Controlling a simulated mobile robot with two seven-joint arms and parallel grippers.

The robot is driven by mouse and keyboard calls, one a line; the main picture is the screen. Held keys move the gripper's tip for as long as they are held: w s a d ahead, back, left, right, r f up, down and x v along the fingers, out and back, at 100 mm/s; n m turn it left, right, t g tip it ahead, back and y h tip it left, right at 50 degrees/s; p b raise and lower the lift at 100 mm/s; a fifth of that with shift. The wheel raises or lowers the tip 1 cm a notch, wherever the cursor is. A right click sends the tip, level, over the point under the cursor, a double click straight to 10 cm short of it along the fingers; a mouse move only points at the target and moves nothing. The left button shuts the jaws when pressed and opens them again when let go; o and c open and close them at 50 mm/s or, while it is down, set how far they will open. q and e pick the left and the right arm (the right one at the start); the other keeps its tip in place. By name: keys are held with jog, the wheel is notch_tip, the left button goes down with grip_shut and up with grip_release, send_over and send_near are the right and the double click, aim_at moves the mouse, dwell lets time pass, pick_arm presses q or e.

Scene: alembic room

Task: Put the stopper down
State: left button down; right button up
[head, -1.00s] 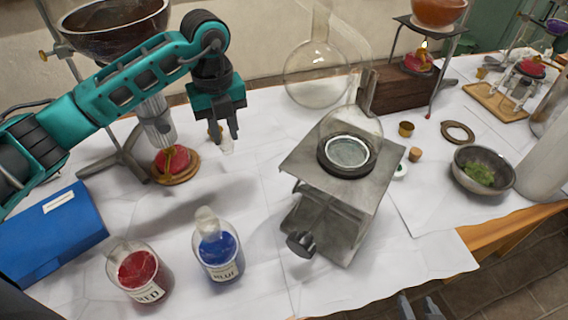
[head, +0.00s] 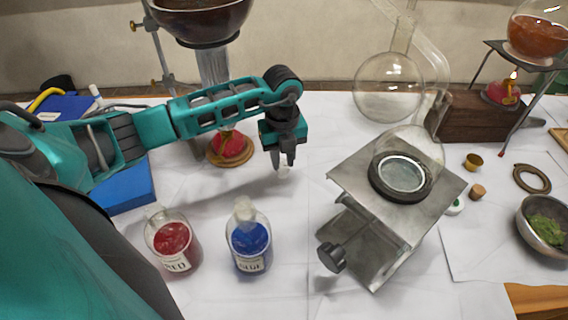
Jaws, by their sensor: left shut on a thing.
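My left gripper (head: 284,158) points down over the white table cloth, right of the red burner. It is shut on a small pale, clear stopper (head: 284,172), mostly hidden by the fingers. The stopper's lower end is close to the cloth; I cannot tell if it touches. A bottle of blue liquid (head: 250,245), with a glass top, stands nearer the front. A bottle of red liquid (head: 173,245) stands to its left, its top partly unclear. My right gripper is not in view.
The metal lab jack (head: 345,180) holding a round flask (head: 412,150) stands to the right. The burner (head: 232,148) on its wooden base and a blue book (head: 125,190) are to the left. Cloth between the gripper and the bottles is clear.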

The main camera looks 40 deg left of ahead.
aim_at(283, 162)
pick_arm(q)
jog(key=shift+f, duration=1.2)
jog(key=shift+f, duration=0.2)
jog(key=c, duration=0.9)
grip_release()
jog(key=shift+r, duration=0.1)
notch_tip(283, 162, up, 12)
jog(key=shift+r, duration=0.15)
